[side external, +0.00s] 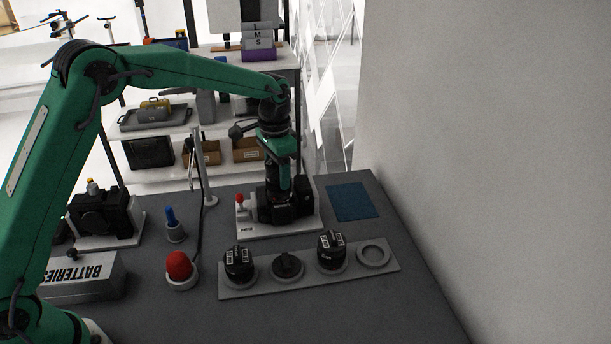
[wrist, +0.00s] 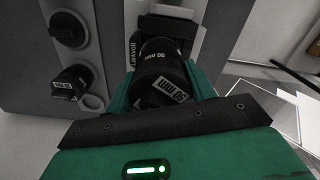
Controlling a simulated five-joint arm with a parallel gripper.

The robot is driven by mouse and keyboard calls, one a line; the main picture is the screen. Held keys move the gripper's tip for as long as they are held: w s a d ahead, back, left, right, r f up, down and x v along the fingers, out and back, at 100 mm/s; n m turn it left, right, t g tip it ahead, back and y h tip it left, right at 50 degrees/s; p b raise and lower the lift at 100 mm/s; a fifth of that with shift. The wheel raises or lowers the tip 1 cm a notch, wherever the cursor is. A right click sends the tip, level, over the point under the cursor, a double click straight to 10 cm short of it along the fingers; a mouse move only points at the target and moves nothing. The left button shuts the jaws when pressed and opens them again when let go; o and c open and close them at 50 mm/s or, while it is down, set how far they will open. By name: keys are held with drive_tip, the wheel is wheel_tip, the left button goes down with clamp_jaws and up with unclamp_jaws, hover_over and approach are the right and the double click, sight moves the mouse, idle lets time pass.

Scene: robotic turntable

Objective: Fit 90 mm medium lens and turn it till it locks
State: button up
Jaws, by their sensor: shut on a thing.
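The black 90 mm lens (wrist: 160,70) is between the green fingers of my gripper (wrist: 162,82) in the wrist view, its white label showing. My gripper (side external: 278,188) is shut on it and points down over the black camera body (side external: 300,200), which stands on a pale base plate (side external: 290,222). In the wrist view the camera body (wrist: 165,25) lies right behind the lens. The lens appears to be at the mount, but the contact is hidden, so I cannot tell whether it is seated or locked.
A red button (side external: 179,266), a battery box (side external: 85,275) and a thin post (side external: 203,170) stand left. A blue mat (side external: 352,201) lies clear right.

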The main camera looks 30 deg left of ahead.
drive_tip(key=shift+f, duration=0.1)
drive_tip(key=shift+m, duration=0.8)
drive_tip(key=o, duration=1.4)
wheel_tip(320, 180, up, 8)
drive_tip(key=shift+f, duration=0.15)
